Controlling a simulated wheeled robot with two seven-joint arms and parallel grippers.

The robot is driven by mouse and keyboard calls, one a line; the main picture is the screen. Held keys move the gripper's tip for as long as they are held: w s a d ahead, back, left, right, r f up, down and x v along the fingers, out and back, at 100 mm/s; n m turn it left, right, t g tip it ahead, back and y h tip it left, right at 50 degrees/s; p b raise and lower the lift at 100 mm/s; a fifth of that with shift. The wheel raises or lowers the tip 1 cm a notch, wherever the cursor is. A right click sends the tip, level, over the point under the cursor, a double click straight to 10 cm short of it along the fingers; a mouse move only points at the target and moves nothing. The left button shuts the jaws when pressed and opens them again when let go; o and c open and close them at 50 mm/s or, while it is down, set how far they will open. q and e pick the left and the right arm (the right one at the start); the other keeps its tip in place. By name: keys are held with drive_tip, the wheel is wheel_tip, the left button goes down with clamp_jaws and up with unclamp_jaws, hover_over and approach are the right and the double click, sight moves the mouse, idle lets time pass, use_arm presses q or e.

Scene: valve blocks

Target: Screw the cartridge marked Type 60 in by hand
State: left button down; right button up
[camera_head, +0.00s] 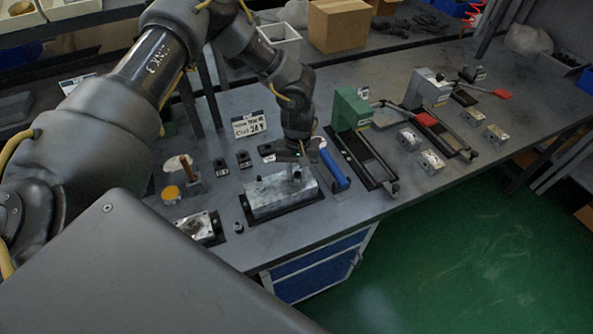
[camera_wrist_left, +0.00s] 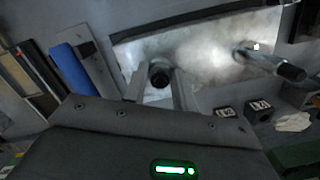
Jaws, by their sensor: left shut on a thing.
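The metal valve block (camera_head: 272,198) lies in a dark fixture near the table's front edge. My left gripper (camera_head: 296,178) points down over the block's right part in the head view. In the left wrist view, its fingers (camera_wrist_left: 159,85) are shut on a cartridge (camera_wrist_left: 160,74), whose dark round end shows between the tips, at the block's face. Its marking is hidden, and I cannot tell how deep it sits. Another cylindrical part (camera_wrist_left: 272,62) sticks out of the block (camera_wrist_left: 205,50) in the wrist view. Small dark labelled holders (camera_head: 243,159) stand behind the block. My right gripper is not in view.
A blue-handled tool (camera_head: 334,165) lies close to the block's right. A green press (camera_head: 351,110) stands beyond it. A yellow-topped jar (camera_head: 170,194) and a second metal block (camera_head: 202,226) are at the left.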

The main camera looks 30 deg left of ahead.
use_arm(q)
drive_tip(key=c, duration=1)
unclamp_jaws()
drive_tip(key=shift+w+f, duration=0.1)
drive_tip(key=shift+c, duration=0.2)
drive_tip(key=shift+a, duration=0.1)
wheel_tip(320, 180, up, 11)
drive_tip(key=w+b, duration=0.1)
drive_tip(key=b, duration=0.1)
drive_tip(key=shift+a+b, duration=0.3)
drive_tip(key=shift+a, duration=0.05)
drive_tip(key=shift+f, duration=0.1)
